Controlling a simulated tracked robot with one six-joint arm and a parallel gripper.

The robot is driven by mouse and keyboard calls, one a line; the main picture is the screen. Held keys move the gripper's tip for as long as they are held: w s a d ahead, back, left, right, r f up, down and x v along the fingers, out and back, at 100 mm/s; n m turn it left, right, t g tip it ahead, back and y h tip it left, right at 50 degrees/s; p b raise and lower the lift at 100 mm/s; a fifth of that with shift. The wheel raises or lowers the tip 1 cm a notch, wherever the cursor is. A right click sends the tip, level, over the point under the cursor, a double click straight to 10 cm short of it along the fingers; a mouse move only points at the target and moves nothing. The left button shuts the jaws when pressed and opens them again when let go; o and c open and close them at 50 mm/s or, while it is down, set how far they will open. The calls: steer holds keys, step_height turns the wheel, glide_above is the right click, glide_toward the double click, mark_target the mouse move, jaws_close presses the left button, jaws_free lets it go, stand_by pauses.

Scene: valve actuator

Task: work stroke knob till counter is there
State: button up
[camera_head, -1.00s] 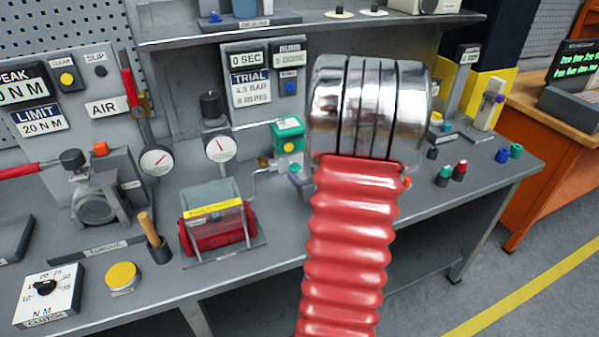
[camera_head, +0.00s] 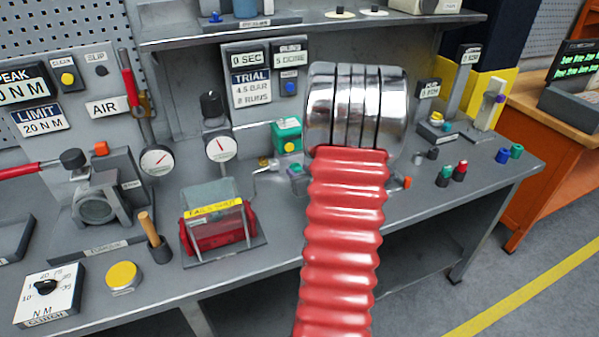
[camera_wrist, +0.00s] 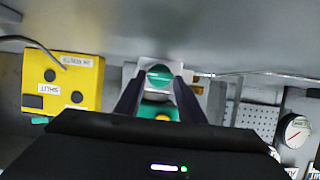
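My gripper's two dark fingers show in the wrist view, apart at the tips (camera_wrist: 160,88). A green rounded part (camera_wrist: 160,76) lies between and beyond them, with a yellow part just below it. I cannot tell whether a finger touches it. In the head view my thick arm end hides the gripper and what is in front of it. The runs counter (camera_head: 290,58) on the panel appears to read 5 DONE. The trial card (camera_head: 251,88) below the timer (camera_head: 246,59) reads 4.5 BAR, 8 RUNS. No knob is clearly labelled as the stroke knob.
A green box (camera_head: 287,133) stands left of my arm, beside a gauge (camera_head: 220,147). A red cylinder under a clear guard (camera_head: 220,228) sits at front. Small coloured knobs (camera_head: 443,176) stand at right. A yellow box marked SHUT (camera_wrist: 62,82) is left in the wrist view.

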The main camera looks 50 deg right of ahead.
steer(key=c, duration=0.6)
steer(key=shift+a+n, duration=0.1)
steer(key=shift+n, duration=0.3)
steer(key=n, duration=0.1)
steer(key=h, duration=0.1)
steer(key=n+g, duration=0.1)
steer(key=shift+w+a+f+n+h, duration=0.15)
steer(key=shift+w+a+n+h, duration=0.15)
steer(key=shift+h, duration=0.1)
steer(key=shift+a+f+n+g+h, duration=0.15)
steer(key=shift+n+g+h, duration=0.15)
steer(key=shift+n+h, duration=0.9)
steer(key=shift+n, duration=0.3)
steer(key=o, duration=1.1)
steer(key=shift+c, duration=0.2)
steer(key=shift+y, duration=0.3)
